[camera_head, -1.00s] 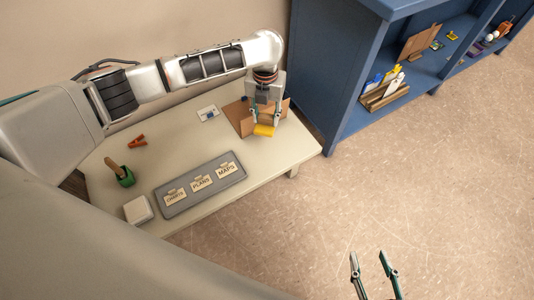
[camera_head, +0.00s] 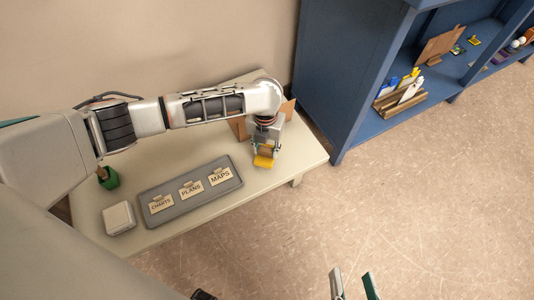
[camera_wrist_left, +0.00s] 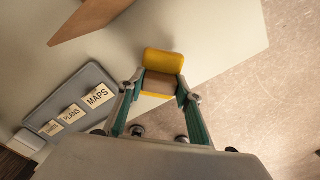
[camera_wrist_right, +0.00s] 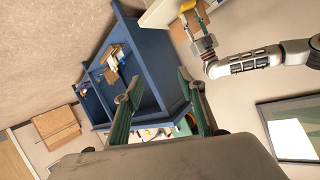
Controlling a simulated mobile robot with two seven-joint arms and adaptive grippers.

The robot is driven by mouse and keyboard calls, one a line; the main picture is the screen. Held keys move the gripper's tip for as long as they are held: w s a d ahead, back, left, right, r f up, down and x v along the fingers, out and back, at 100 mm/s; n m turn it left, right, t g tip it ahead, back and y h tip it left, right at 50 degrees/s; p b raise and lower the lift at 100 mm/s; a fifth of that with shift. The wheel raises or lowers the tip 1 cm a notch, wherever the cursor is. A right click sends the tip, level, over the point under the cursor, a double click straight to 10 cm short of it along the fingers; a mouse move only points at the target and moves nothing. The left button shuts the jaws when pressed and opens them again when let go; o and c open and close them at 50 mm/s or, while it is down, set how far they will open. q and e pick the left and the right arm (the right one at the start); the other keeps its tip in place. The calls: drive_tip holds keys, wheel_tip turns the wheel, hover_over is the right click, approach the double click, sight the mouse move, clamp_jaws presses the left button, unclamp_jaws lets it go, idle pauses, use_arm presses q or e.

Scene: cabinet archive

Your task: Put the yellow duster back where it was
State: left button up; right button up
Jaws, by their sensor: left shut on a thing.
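The yellow duster (camera_head: 263,161) has a yellow head and a brown part. My left gripper (camera_head: 265,147) is shut on it, over the pale table near its right end. In the left wrist view the duster (camera_wrist_left: 164,62) sits between the two fingertips of my left gripper (camera_wrist_left: 160,88), which press on the brown part. Whether it touches the table is unclear. My right gripper (camera_head: 354,284) is over the floor at the bottom of the head view. In the right wrist view its fingers (camera_wrist_right: 157,80) are spread apart with nothing between them.
A grey tray (camera_head: 210,196) with CHARTS, PLANS and MAPS labels lies on the table (camera_head: 170,232). A white box (camera_head: 118,218), a green holder (camera_head: 108,178) and a brown board (camera_head: 238,128) are also there. A blue cabinet (camera_head: 335,75) stands right, holding a wooden rack (camera_head: 401,104).

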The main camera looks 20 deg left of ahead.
sight(266, 156)
use_arm(q)
drive_tip(key=f, duration=0.2)
drive_tip(key=f+b, duration=0.1)
drive_tip(key=f, duration=0.1)
drive_tip(key=shift+s, duration=0.3)
drive_tip(key=shift+w, duration=0.15)
drive_tip(key=shift+w+r, duration=0.1)
drive_tip(key=shift+r, duration=0.15)
drive_tip(key=shift+f, duration=0.2)
drive_tip(key=o, duration=1)
use_arm(e)
drive_tip(key=shift+s+a+f+m, duration=0.15)
drive_tip(key=shift+s+a+m, duration=0.05)
drive_tip(key=shift+a+m, duration=0.3)
drive_tip(key=shift+s+a+f+m, duration=0.15)
drive_tip(key=shift+a+m, duration=0.3)
drive_tip(key=shift+m, duration=0.05)
